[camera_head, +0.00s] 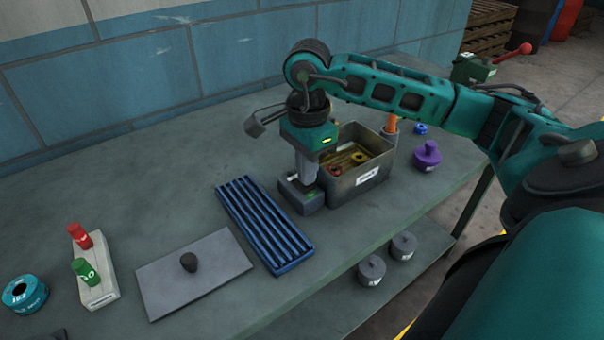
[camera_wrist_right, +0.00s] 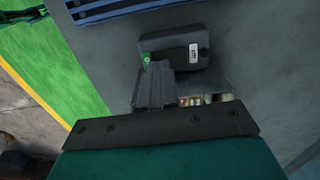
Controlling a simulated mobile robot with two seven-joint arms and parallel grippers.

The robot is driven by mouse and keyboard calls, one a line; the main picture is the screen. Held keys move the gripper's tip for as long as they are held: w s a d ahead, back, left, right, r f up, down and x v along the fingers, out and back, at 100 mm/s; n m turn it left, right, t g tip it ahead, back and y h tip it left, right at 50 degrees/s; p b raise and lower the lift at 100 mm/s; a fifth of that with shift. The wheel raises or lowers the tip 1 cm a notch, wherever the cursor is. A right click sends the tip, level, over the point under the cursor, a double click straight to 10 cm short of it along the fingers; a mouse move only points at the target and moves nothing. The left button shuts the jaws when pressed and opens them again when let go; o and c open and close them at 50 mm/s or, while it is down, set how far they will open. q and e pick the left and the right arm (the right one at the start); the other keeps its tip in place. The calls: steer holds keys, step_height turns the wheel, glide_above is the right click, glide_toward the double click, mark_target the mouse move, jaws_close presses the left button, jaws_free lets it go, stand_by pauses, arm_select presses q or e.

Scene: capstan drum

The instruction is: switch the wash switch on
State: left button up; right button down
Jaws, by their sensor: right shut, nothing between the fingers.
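The wash switch appears to be the small dark grey box (camera_head: 301,197) on the bench, just in front of the metal bin. It has a green mark on top, and in the wrist view the box (camera_wrist_right: 185,45) shows a small white label, too small to read. My right gripper (camera_head: 307,182) points down over the box, its fingers shut and empty. In the wrist view the fingertips (camera_wrist_right: 154,70) are at the box's edge beside the green part (camera_wrist_right: 146,59). They hide part of the top, so I cannot tell contact or the switch position. My left gripper is not in view.
A metal bin (camera_head: 371,180) of small parts stands right behind the box. A blue ribbed tray (camera_head: 262,224) lies to its left. Further left are a grey plate (camera_head: 205,263) with a dark knob and a block (camera_head: 96,282) with red and green pieces. A purple weight (camera_head: 427,157) stands right.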

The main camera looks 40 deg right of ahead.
steer(key=shift+f+b, duration=0.6)
steer(key=shift+f, duration=0.15)
steer(key=shift+r, duration=0.2)
steer(key=shift+r+p, duration=2.5)
steer(key=shift+r, duration=0.95)
steer(key=shift+f, duration=0.1)
